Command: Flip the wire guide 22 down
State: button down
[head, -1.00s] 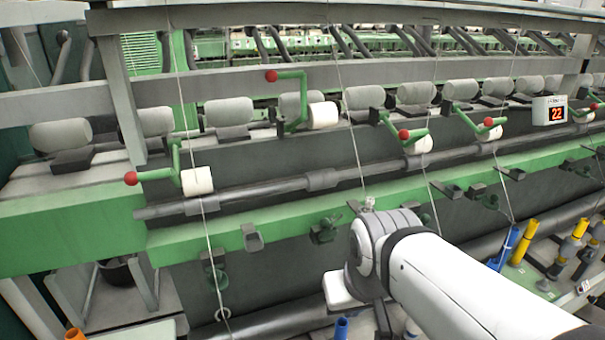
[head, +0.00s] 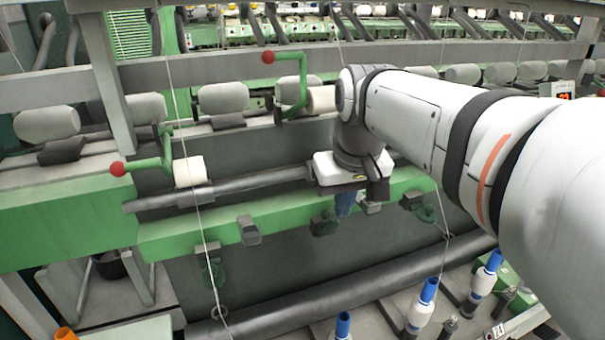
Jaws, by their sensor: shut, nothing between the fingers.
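My gripper (head: 345,205) hangs below the white wrist at the front edge of the green beam (head: 200,233). Small hinged wire guides sit along this beam. One dark guide (head: 323,223) is just left of the fingers, one grey guide (head: 250,231) is further left, and another (head: 412,200) is to the right. The number display (head: 557,90) at the right edge is partly hidden by my arm. I cannot tell which guide is number 22.
Green levers with red knobs stand above the roller bar, one (head: 290,85) near my wrist and one (head: 145,167) at left. Blue-topped bobbins (head: 425,300) stand below. A thread (head: 195,200) hangs at left.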

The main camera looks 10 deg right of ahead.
jog(key=w+r+n+b, duration=0.1)
jog(key=w+r+b, duration=0.1)
jog(key=w+r, duration=0.65)
jog(key=shift+g, duration=0.4)
notch_tip(320, 180, down, 11)
jog(key=shift+s+p, duration=0.15)
jog(key=shift+p, duration=0.55)
jog(key=shift+s+f, duration=0.35)
jog(key=shift+s, duration=0.1)
